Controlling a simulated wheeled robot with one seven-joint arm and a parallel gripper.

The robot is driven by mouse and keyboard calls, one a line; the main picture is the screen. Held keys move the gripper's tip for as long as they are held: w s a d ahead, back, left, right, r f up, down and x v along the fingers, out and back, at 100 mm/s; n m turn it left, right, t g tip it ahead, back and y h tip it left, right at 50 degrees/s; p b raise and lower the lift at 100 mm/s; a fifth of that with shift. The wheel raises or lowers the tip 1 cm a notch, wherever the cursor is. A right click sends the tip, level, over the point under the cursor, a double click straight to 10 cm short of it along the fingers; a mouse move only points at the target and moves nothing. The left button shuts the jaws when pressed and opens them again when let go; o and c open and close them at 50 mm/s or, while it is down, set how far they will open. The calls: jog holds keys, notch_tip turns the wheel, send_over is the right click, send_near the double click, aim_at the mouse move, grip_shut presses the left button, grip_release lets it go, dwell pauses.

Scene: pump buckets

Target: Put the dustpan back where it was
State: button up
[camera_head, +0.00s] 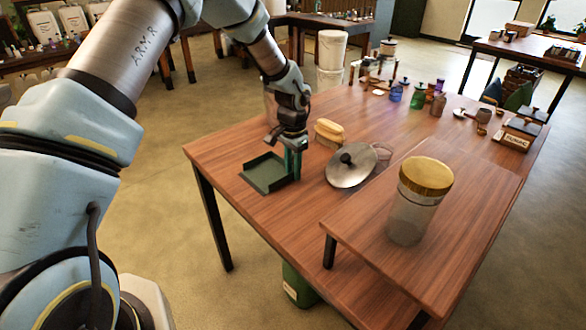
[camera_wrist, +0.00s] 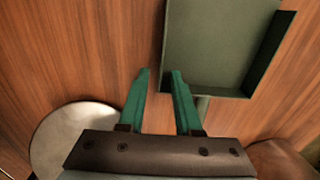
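The dark green dustpan (camera_head: 265,174) lies on the near left corner of the wooden table (camera_head: 215,150), looking flat. In the wrist view the dustpan (camera_wrist: 215,45) fills the upper right, and part of its handle (camera_wrist: 203,106) shows just right of my right finger. My gripper (camera_head: 292,170) points down beside the dustpan's right side in the head view. Whether a finger touches the dustpan I cannot tell.
A yellow-tan brush (camera_head: 329,131) and a silver lid with a black knob (camera_head: 350,166) lie close to my gripper. A raised wooden shelf (camera_head: 450,215) bears a gold-lidded jar (camera_head: 412,210). Several small bottles stand farther back. The table's middle has free room.

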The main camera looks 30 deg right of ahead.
notch_tip(320, 180, up, 12)
jog(key=b, duration=0.3)
jog(key=shift+r, duration=0.15)
jog(key=w+a+r+n, duration=0.15)
jog(key=a+n, duration=0.25)
jog(key=a, duration=0.8)
jog(key=w+a+r+n, duration=0.1)
jog(key=w+a+n, duration=0.15)
jog(key=a, duration=0.95)
jog(key=s+a+n, duration=0.4)
jog(key=a, duration=0.5)
jog(key=s+a+n+t, duration=0.1)
jog(key=s+a+n, duration=0.3)
jog(key=a, duration=0.5)
jog(key=shift+s+r+t, duration=0.15)
jog(key=shift+s+t, duration=0.15)
jog(key=shift+s, duration=0.45)
